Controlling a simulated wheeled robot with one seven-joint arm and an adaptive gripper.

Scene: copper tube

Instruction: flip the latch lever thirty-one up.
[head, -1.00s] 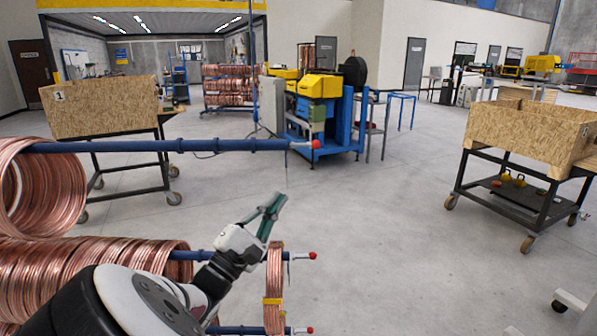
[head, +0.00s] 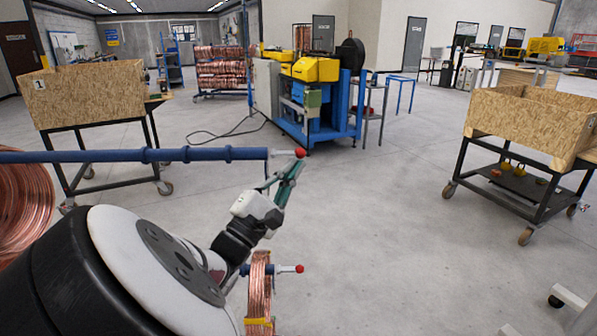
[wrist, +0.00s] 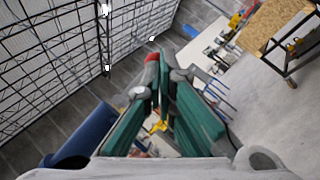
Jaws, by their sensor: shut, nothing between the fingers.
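The upper blue bar (head: 120,156) runs in from the left and ends in a small grey latch lever (head: 283,152) with a red ball tip (head: 300,153). No number is readable on it. My gripper (head: 294,168) is shut and empty, its green fingers just below the lever and close to the red ball. In the wrist view, the shut fingertips (wrist: 160,88) overlap the red tip (wrist: 152,62), and the blue bar (wrist: 85,138) shows at lower left. I cannot tell whether the fingers touch the lever.
A lower bar end with a red tip (head: 299,269) carries a copper coil (head: 259,290). Another copper coil (head: 25,205) hangs at left. Wooden crates on carts stand left (head: 90,95) and right (head: 530,125). A blue-yellow machine (head: 315,95) stands behind. The middle floor is clear.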

